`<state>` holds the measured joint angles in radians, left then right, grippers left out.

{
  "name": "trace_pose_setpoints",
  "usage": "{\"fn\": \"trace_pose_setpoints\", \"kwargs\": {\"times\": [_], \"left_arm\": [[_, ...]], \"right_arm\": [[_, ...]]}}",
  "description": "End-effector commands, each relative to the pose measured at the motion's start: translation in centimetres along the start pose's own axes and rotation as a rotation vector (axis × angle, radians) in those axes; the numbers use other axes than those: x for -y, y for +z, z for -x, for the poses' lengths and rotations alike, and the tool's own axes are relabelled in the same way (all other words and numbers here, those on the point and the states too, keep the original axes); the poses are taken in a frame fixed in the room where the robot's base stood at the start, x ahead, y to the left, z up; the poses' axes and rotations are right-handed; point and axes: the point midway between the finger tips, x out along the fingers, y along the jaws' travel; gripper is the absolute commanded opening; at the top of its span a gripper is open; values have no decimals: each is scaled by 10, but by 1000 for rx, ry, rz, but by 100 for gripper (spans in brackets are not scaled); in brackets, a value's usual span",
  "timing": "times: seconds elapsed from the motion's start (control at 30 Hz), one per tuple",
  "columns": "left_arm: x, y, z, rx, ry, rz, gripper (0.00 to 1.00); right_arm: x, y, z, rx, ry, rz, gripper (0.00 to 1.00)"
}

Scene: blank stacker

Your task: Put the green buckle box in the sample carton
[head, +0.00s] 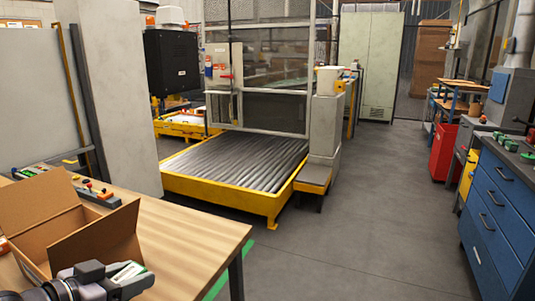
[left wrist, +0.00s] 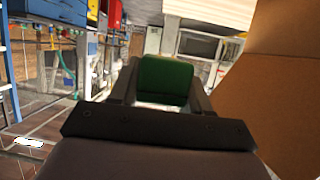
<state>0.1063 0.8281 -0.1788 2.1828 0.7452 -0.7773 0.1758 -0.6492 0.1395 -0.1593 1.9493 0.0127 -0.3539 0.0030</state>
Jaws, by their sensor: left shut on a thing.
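The sample carton (head: 100,240) is an open brown cardboard box on the wooden table at the lower left of the head view, with flaps raised. My left gripper (head: 128,280) is in front of the carton's near right side and shut on the green buckle box (head: 126,271), which shows white with some green. In the left wrist view the green buckle box (left wrist: 165,80) shows a green face between the two fingers. Brown cardboard (left wrist: 287,100) fills the right side there. The carton's inside is mostly hidden. My right gripper is not in view.
The wooden table (head: 195,235) is bare right of the carton. Small coloured parts (head: 95,190) lie behind it. A yellow-framed roller platform (head: 225,195) stands beyond, and a blue drawer cabinet (head: 492,210) stands at the right. The grey floor between is clear.

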Motion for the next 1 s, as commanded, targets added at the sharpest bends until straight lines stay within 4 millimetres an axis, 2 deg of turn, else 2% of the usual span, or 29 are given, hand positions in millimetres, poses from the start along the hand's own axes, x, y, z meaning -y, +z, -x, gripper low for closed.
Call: {"fn": "trace_pose_setpoints", "kwargs": {"times": [0.1, 0.4, 0.63, 1.0], "left_arm": [[-19, 12, -6, -4, -24, 20, 12], [-50, 35, -8, -3, -153, 76, 12], [-59, 48, 1, -1, -291, 131, 12], [-59, 59, 15, -1, -426, 174, 12]], "right_arm": [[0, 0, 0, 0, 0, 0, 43], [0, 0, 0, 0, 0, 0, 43], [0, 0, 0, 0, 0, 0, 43], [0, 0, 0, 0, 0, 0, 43]]}}
